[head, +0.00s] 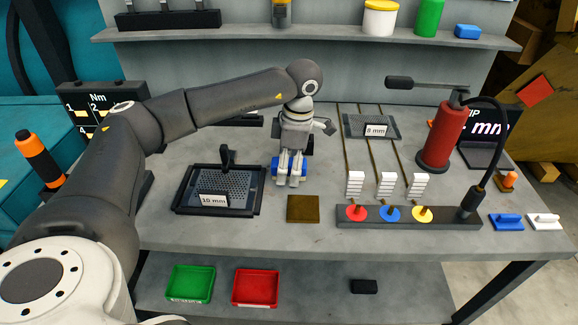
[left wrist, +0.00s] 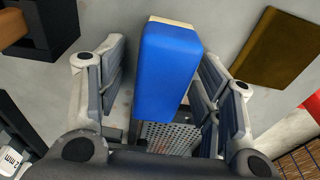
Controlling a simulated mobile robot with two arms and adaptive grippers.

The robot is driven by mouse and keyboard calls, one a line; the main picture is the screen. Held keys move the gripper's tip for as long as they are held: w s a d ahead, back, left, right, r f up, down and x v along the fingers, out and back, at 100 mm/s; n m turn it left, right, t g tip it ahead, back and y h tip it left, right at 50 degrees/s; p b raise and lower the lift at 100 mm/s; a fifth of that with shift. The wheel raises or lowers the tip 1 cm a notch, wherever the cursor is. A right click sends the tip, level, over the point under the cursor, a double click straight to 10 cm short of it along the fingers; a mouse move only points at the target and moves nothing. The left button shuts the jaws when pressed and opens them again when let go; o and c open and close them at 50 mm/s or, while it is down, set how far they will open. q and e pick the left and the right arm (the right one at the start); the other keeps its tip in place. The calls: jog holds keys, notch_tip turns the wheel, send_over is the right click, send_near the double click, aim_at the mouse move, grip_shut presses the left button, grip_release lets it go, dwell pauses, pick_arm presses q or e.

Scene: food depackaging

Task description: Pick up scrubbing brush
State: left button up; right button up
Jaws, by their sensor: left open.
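A blue block with a cream edge (left wrist: 167,72), which looks like the scrubbing brush, lies between the fingers of my left gripper (left wrist: 165,100) in the left wrist view. The fingers are open on both sides of it. A gap shows on the left side; contact on the right cannot be told. In the head view my left gripper (head: 290,180) points down at the table, and blue ends of the block (head: 275,166) stick out beside the fingers, which hide its middle. My right gripper is not in view.
A black-framed perforated tray (head: 183,207) lies left of the gripper. A brown plate (head: 303,209) lies just in front. A red cylinder (head: 441,138) stands at right behind a dark bar with coloured discs (head: 450,217). Blue (head: 507,222) and white (head: 543,221) handled pieces lie far right.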

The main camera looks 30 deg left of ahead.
pick_arm(q)
jog(key=shift+f, duration=0.2)
dwell(0.5)
jog(key=shift+c, duration=0.3)
jog(key=c, duration=1.1)
jog(key=shift+r, duration=0.1)
jog(key=shift+r, duration=0.4)
notch_tip(320, 180, up, 3)
jog(key=shift+s+d+f+b, duration=0.1)
jog(key=shift+d+b, duration=0.05)
jog(key=shift+b, duration=0.7)
jog(key=s+d+r, duration=0.2)
jog(key=s+r, duration=0.1)
jog(key=s+d+r, duration=0.3)
jog(key=s, duration=0.1)
jog(key=s+d+r, duration=0.2)
jog(key=s+r, duration=0.1)
jog(key=s, duration=0.1)
jog(key=shift+s+d+r, duration=0.25)
jog(key=shift+d+r, duration=0.05)
jog(key=shift+r, duration=0.05)
